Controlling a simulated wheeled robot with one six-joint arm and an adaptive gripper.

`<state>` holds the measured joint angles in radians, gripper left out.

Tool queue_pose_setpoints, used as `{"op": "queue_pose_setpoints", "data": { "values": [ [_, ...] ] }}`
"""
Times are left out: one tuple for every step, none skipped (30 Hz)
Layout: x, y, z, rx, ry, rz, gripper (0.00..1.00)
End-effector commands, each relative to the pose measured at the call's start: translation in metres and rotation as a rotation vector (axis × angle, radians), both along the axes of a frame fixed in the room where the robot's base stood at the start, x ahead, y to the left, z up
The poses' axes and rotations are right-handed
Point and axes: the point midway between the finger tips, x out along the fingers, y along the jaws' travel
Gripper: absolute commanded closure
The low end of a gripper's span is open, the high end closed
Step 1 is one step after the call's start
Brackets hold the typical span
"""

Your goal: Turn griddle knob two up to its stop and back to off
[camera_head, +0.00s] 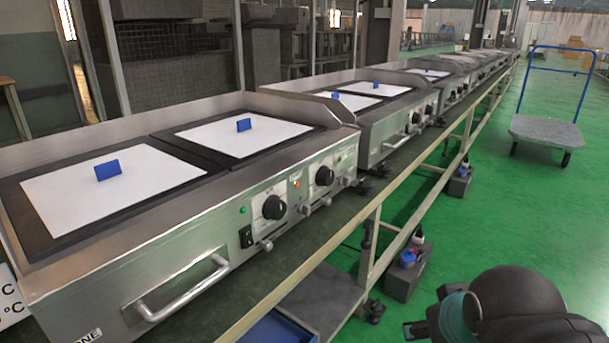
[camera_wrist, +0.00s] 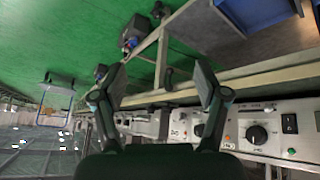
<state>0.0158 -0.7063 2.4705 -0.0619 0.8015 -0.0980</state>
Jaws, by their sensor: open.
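The nearest griddle (camera_head: 200,255) has two round black knobs on its front panel. One knob (camera_head: 274,207) is closer to the camera, and the second knob (camera_head: 325,176) is farther right along the panel. In the wrist view, which is upside down, one knob (camera_wrist: 257,135) is clear and the other (camera_wrist: 200,130) is partly hidden behind a finger. The knob markings are too small to read. My gripper (camera_wrist: 160,85) is open and empty, with its fingers apart from both knobs. In the head view my arm shows at bottom right, away from the panel.
A handle (camera_head: 180,295) and a black switch (camera_head: 246,237) are on the same front. White plates with blue grips lie on the griddle top. More griddles line the bench behind. A blue-handled trolley (camera_head: 545,130) stands on the open green floor.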

Motion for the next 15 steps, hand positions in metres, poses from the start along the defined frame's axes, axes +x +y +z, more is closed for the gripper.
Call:
{"op": "queue_pose_setpoints", "data": {
  "values": [
    [0.021, -0.010, 0.006, -0.073, -0.044, 0.048, 0.27],
    [0.035, -0.016, 0.012, -0.129, -0.078, 0.087, 0.27],
    [0.056, -0.025, 0.023, -0.216, -0.126, 0.149, 0.27],
    [0.072, -0.031, 0.030, -0.290, -0.162, 0.203, 0.27],
    [0.090, -0.037, 0.039, -0.369, -0.200, 0.257, 0.27],
    [0.113, -0.043, 0.051, -0.478, -0.248, 0.333, 0.27],
    [0.130, -0.047, 0.060, -0.562, -0.282, 0.393, 0.27],
    [0.147, -0.050, 0.070, -0.647, -0.315, 0.452, 0.27],
    [0.168, -0.053, 0.081, -0.763, -0.356, 0.533, 0.27],
    [0.183, -0.054, 0.089, -0.849, -0.386, 0.593, 0.27],
    [0.198, -0.054, 0.097, -0.935, -0.415, 0.654, 0.27],
    [0.218, -0.053, 0.107, -1.051, -0.451, 0.732, 0.27],
    [0.231, -0.052, 0.113, -1.139, -0.479, 0.792, 0.27],
    [0.244, -0.049, 0.119, -1.227, -0.507, 0.853, 0.27],
    [0.261, -0.045, 0.125, -1.344, -0.544, 0.931, 0.27]
  ]
}}
